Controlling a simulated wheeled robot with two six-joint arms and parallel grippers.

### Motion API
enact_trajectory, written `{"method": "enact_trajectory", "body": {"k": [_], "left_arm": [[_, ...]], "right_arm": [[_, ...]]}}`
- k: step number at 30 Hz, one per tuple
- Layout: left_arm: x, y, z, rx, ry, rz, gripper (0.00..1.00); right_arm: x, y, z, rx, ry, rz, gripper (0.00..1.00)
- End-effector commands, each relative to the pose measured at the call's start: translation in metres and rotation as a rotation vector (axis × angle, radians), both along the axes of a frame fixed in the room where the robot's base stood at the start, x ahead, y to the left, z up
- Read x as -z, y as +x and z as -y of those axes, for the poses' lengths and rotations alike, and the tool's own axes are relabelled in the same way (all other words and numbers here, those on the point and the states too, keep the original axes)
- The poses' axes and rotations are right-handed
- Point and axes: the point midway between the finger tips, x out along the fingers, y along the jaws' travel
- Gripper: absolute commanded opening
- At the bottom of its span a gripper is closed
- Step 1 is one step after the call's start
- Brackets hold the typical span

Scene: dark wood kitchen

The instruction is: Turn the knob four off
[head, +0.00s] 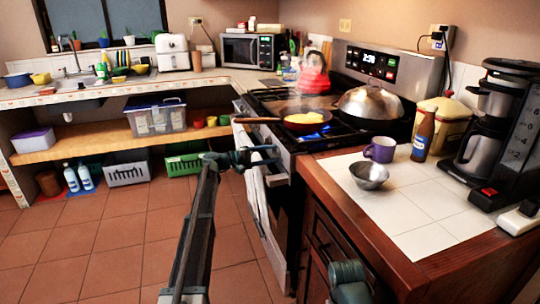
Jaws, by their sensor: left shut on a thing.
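The stove (345,135) stands in the middle right with its front face turned to the left, seen at a steep angle. My left gripper (273,155) reaches in from the lower left to the upper front edge of the stove, where the knobs sit. Its fingers are shut on a knob there, which they mostly hide. The knob's number and turned position cannot be read from here. Part of my right arm shows at the bottom, but its fingers are out of view.
A frying pan (303,122) with yellow food and a domed lidded pan (370,103) stand on the stove. A towel (249,170) hangs on the stove front below my left gripper. A purple mug (380,149) and metal bowl (369,175) stand on the right counter. The tiled floor is clear.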

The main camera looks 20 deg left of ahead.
Motion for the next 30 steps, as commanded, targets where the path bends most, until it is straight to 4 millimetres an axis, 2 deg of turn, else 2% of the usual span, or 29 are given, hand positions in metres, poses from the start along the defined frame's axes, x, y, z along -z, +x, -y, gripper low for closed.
{"method": "enact_trajectory", "body": {"k": [18, 30], "left_arm": [[0.0037, -0.0008, -0.0002, 0.002, 0.324, 0.475, 0.01], [0.0047, -0.0005, -0.0005, 0.003, 0.469, 0.690, 0.01]], "right_arm": [[0.0029, 0.0001, 0.0001, 0.000, -0.001, 0.000, 0.85], [0.0038, 0.0000, 0.0002, 0.000, -0.001, 0.000, 0.85]]}}
